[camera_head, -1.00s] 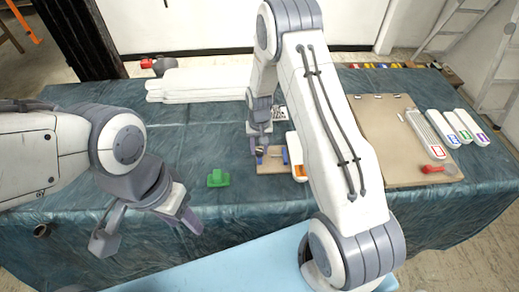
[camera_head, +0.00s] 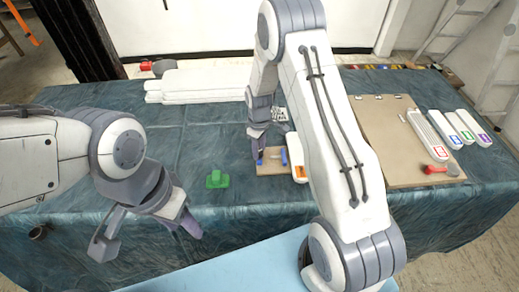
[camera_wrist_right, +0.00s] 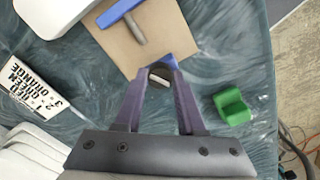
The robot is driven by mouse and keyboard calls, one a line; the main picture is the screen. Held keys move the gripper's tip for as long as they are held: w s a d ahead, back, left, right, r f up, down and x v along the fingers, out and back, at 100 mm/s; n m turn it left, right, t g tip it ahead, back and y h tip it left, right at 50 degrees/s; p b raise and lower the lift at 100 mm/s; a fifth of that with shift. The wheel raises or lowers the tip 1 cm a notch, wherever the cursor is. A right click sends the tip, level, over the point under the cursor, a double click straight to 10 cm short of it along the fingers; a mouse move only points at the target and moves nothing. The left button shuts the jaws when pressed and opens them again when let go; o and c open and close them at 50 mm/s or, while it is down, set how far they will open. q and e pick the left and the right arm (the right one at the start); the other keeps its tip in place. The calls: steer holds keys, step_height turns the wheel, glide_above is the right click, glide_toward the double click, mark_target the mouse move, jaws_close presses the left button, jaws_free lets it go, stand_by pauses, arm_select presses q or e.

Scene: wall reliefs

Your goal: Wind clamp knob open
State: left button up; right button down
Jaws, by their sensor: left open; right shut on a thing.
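The clamp lies on a small tan board (camera_head: 273,168) on the table. In the right wrist view its blue bar (camera_wrist_right: 118,11) carries a grey rod, and a second blue piece (camera_wrist_right: 166,61) sits at the board's near corner. My right gripper (camera_wrist_right: 159,79) has its purple fingertips on either side of a small grey knob (camera_wrist_right: 160,76) beside that blue piece and is shut on it; the fingers partly hide it. In the head view my right gripper (camera_head: 265,142) is over the board's left side. My left gripper (camera_head: 148,233) is open and empty near the table's front edge.
A green block (camera_head: 217,180) stands left of the board. A white container (camera_head: 297,160) is just right of it, partly behind my right arm. White rolls (camera_head: 200,84) lie at the back. A large tan panel (camera_head: 395,145) and a red-handled tool (camera_head: 440,170) lie right.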

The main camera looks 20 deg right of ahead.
steer(key=n, duration=0.4)
steer(key=shift+n, duration=0.3)
steer(key=n, duration=0.4)
steer(key=shift+n+b, duration=0.35)
steer(key=shift+n, duration=0.05)
steer(key=c, duration=0.5)
jaws_free()
step_height(320, 180, up, 10)
steer(key=b, duration=0.1)
steer(key=shift+r, duration=0.25)
